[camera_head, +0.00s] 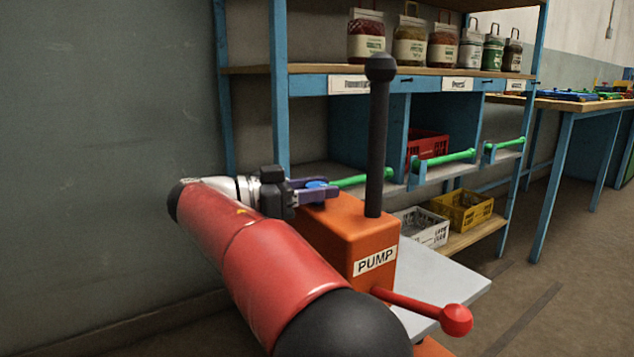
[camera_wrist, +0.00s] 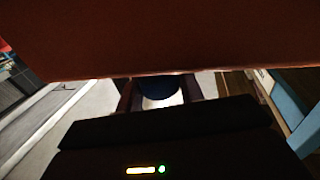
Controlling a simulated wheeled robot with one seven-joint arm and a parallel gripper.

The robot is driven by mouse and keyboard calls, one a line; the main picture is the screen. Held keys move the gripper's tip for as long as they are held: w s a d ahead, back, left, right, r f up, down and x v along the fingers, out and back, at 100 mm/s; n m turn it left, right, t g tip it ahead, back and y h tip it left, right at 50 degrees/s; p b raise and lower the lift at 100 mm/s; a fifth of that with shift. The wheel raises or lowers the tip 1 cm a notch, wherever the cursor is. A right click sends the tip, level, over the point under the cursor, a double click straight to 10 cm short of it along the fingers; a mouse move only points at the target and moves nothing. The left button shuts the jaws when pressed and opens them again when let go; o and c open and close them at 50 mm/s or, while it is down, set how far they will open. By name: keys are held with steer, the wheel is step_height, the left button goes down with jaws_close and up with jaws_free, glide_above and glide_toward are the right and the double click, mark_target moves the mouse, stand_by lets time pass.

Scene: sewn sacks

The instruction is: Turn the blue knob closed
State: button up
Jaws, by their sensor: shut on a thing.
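The blue knob (camera_head: 316,184) sits at the upper back-left side of an orange pump box (camera_head: 352,238) labelled PUMP. My gripper (camera_head: 312,190) reaches it from the left, with its fingers around the knob and shut on it. In the wrist view the knob (camera_wrist: 158,88) shows dark blue between the two fingers, under the orange box, which fills the top. The fingers and my arm hide part of the knob. How far the knob is turned cannot be told.
A tall black lever (camera_head: 377,140) stands up from the pump, and a red ball-ended handle (camera_head: 456,320) sticks out at its front right. Behind is a blue shelf rack (camera_head: 279,110) with jars (camera_head: 411,40), green bars (camera_head: 447,158) and crates (camera_head: 462,209). A grey wall is at left.

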steer(key=m+g+p, duration=0.1)
steer(key=g, duration=0.1)
steer(key=m+g+p, duration=0.1)
steer(key=g+p, duration=0.1)
steer(key=shift+a+r+m+h, duration=0.15)
steer(key=shift+r+m+h, duration=0.15)
steer(key=shift+r+h, duration=0.1)
steer(key=m+g+p, duration=0.2)
steer(key=p, duration=0.2)
steer(key=shift+g, duration=0.4)
steer(key=m+g+p, duration=0.1)
steer(key=g+p, duration=0.1)
steer(key=shift+f+p, duration=0.15)
steer(key=shift+p, duration=0.2)
steer(key=shift+f+m+g+p, duration=0.1)
steer(key=shift+m+g+p, duration=0.2)
steer(key=shift+g+p, duration=0.1)
steer(key=shift+f, duration=0.15)
steer(key=o, duration=1)
